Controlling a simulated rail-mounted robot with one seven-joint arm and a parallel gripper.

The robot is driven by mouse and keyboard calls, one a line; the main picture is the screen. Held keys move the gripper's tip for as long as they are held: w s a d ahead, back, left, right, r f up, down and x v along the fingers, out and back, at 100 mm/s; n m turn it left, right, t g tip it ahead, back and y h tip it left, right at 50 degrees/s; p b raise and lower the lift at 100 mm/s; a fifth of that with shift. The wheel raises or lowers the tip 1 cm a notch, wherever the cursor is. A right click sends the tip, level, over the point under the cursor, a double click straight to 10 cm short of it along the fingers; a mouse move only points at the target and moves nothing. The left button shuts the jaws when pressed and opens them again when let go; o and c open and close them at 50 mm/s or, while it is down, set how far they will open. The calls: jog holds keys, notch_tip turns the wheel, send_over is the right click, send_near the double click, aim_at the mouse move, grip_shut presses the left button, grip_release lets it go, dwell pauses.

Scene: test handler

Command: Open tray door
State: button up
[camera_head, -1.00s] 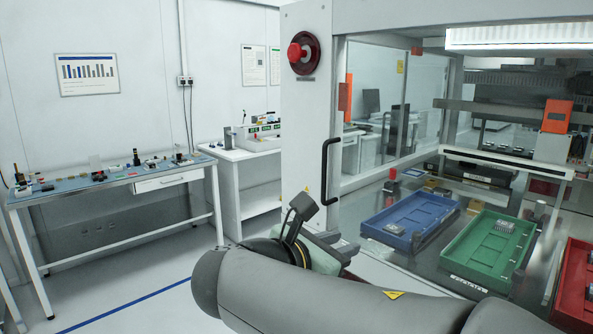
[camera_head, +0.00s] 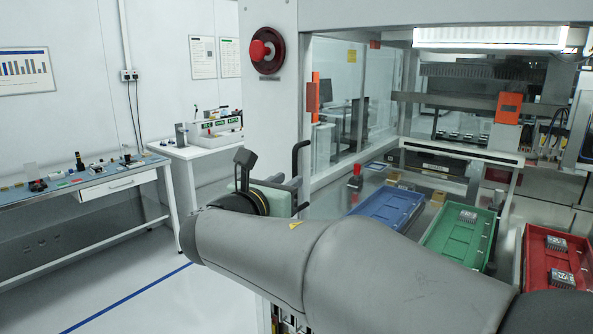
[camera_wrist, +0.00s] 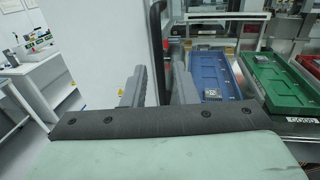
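The black upright handle (camera_head: 297,163) is on the pale front panel (camera_head: 268,110) of the machine, beside the window opening. In the head view my gripper (camera_head: 291,184) is at the handle's lower part, and my arm hides some of the area below. In the wrist view the two grey fingers (camera_wrist: 158,85) are apart, and the handle (camera_wrist: 157,45) stands upright in line with the gap between them. The handle's lower end also shows between the fingers. I cannot tell whether either finger touches it.
A blue tray (camera_head: 372,222), a green tray (camera_head: 437,239) and a red tray (camera_head: 541,278) lie inside the machine. A red knob (camera_head: 262,50) is on the panel above the handle. A bench (camera_head: 95,183) stands at the left, with clear floor before it.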

aim_at(295, 175)
jog(key=shift+p+x, duration=0.35)
jog(key=shift+x, duration=1.9)
jog(key=shift+c, duration=0.4)
grip_shut()
